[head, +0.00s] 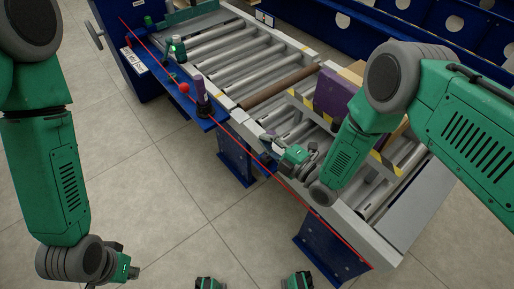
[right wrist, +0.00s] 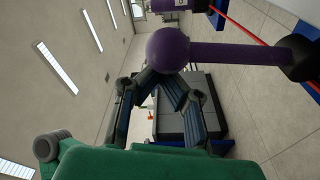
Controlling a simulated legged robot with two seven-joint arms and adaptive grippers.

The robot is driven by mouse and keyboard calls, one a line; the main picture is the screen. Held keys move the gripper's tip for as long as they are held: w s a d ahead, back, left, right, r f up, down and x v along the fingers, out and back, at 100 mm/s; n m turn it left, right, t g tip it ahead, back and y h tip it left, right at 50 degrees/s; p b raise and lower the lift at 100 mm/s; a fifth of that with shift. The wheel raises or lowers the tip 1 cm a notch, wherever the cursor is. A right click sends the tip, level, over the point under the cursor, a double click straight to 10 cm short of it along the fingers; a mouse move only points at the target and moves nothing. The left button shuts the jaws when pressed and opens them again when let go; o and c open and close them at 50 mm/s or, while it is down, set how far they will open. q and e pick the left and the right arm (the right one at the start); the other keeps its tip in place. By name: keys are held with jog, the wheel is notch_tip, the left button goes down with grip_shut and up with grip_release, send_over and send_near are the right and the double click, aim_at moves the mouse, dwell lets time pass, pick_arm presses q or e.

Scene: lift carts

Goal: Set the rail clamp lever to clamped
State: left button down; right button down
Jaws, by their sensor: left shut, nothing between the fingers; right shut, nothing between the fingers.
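The purple lever (right wrist: 235,51) shows in the right wrist view, with a round purple knob (right wrist: 168,50) at its left end and a black pivot (right wrist: 289,57) at its right end. My right gripper (right wrist: 158,76) is shut and empty. Its fingertips are close to the knob, and I cannot tell whether they touch it. My left gripper (head: 128,272) is shut and empty at the lower left, over the floor, away from the conveyor.
The roller conveyor (head: 222,55) runs diagonally, with a red cord (head: 245,145) along its near side. A blue shelf (head: 213,121) carries a red ball knob (head: 184,88) and a dark purple cylinder (head: 202,97). A purple box (head: 333,93) sits on the conveyor. The floor in front is clear.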

jog(key=w+d+m, duration=0.1)
jog(key=m, duration=0.1)
jog(key=w+d+m+b, duration=0.1)
jog(key=d+m, duration=0.1)
jog(key=shift+w+d+f+t, duration=0.1)
jog(key=shift+w+f+t, duration=0.1)
jog(key=shift+t, duration=0.2)
jog(key=shift+w+d, duration=0.4)
jog(key=shift+d, duration=0.15)
jog(key=shift+w+d, duration=0.1)
jog(key=shift+d, duration=0.05)
